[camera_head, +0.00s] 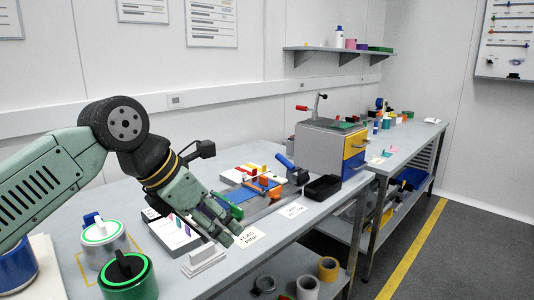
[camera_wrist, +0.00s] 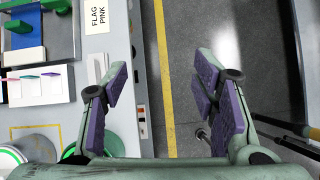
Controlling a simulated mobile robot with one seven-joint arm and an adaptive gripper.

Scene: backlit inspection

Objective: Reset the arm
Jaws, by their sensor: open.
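My arm reaches in from the left in the head view and bends down over the near bench (camera_head: 335,210). My gripper (camera_head: 228,226) hangs low near the bench's front edge, beside a card reading "FLAG PINK" (camera_head: 249,237). In the wrist view my gripper (camera_wrist: 162,75) is open, with its purple-padded fingers wide apart. Nothing is between the fingers; grey floor (camera_wrist: 182,125) and a yellow floor line (camera_wrist: 164,80) show behind them. The head view does not clearly show the gap between the fingertips.
Two green-ringed canisters (camera_head: 102,243) (camera_head: 128,278) stand at the bench's left. A grey drawer box (camera_head: 322,148) and black bin (camera_head: 322,188) stand farther right.

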